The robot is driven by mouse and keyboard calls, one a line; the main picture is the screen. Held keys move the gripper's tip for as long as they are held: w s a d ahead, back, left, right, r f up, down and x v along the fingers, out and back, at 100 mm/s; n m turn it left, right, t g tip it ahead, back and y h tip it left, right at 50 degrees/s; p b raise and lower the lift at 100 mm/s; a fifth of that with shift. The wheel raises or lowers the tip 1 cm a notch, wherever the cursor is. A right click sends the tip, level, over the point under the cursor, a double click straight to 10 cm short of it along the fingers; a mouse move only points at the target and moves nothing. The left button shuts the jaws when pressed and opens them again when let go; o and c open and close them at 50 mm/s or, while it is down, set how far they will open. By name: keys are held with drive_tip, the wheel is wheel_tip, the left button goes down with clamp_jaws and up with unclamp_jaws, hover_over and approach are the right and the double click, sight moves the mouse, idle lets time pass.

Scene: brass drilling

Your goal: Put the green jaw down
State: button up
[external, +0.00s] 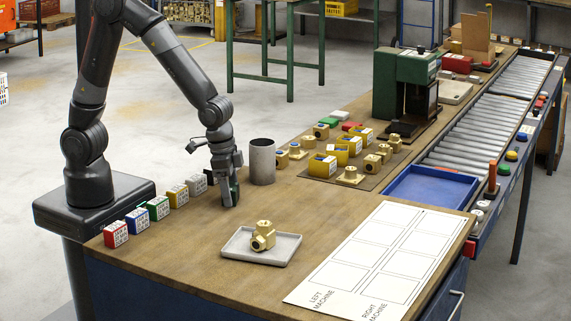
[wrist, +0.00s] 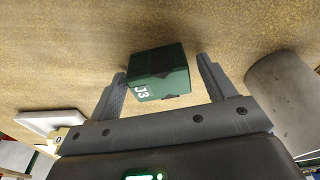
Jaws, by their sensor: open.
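The green jaw (wrist: 160,76), a dark green block marked "J3", appears on the wooden tabletop in the wrist view.
A grey cylinder (external: 262,165) stands close right of my gripper. Coloured boxes (external: 159,208) line the left edge. A pale tray (external: 240,250) holding a brass fitting (external: 263,235) lies in front, and a white machine sheet (external: 375,260) lies to the right. Wood between is bare.

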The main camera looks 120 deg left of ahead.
wheel_tip(320, 180, up, 11)
drive_tip(key=s, duration=0.2)
drive_tip(key=s+d+r+m+t, duration=0.2)
drive_tip(key=s+d+r, duration=0.2)
drive_tip(key=s, duration=0.5)
drive_tip(key=s+d+r+m+t, duration=0.2)
drive_tip(key=s+d+r, duration=0.3)
drive_tip(key=s, duration=0.4)
drive_tip(key=shift+r+h, duration=0.15)
drive_tip(key=shift+h, duration=0.25)
idle(0.4)
